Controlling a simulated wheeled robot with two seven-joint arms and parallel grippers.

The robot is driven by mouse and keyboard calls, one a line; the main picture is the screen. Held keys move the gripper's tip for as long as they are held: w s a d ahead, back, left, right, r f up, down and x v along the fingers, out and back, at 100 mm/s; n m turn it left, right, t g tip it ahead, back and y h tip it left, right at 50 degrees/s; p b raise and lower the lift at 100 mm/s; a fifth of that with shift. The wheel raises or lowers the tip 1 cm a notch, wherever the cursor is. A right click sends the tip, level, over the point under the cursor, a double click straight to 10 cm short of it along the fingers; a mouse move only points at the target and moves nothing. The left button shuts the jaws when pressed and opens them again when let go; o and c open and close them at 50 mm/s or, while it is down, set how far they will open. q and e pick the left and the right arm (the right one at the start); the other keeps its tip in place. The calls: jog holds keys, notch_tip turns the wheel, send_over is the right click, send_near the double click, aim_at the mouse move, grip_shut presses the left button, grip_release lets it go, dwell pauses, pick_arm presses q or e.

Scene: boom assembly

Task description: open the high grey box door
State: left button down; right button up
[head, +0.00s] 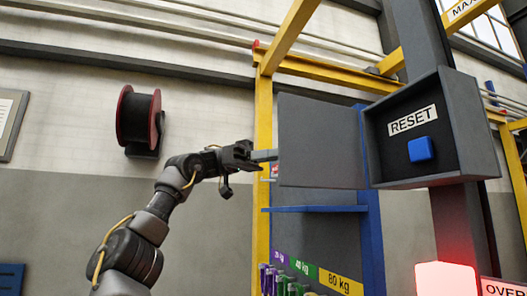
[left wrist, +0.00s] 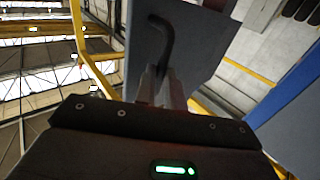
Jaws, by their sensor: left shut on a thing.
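The high grey box (head: 455,182) is fixed to a dark post and its front is open. Inside are a RESET label (head: 412,120) and a blue button (head: 420,149). Its grey door (head: 322,140) is swung wide out to the left from the box's left edge. My left gripper (head: 265,155) is at the door's left edge. In the left wrist view, the door (left wrist: 195,45) fills the upper middle, and my left gripper's fingers (left wrist: 161,85) are shut on its dark curved handle (left wrist: 165,32). The lower handle is hidden between the fingers. My right gripper is not in view.
A yellow frame (head: 263,190) stands behind the door's left side. A blue rack post (head: 370,235) is below the door, beside coloured weight labels (head: 340,282). A red glowing lamp (head: 445,278) is below the box. A cable reel (head: 138,118) hangs on the wall at left.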

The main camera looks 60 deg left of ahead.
pick_arm(q)
jog(key=shift+w+a+f, duration=0.15)
jog(key=shift+w+f, duration=0.05)
jog(key=shift+w, duration=0.1)
jog(key=c, duration=1.8)
grip_release()
jog(key=shift+w, duration=0.1)
jog(key=shift+o, duration=1.2)
jog(key=shift+w+d, duration=0.2)
jog(key=shift+w, duration=0.25)
jog(key=shift+o, duration=0.3)
jog(key=shift+w, duration=0.35)
jog(key=v, duration=1)
jog(key=shift+a, duration=0.35)
jog(key=shift+s, duration=0.2)
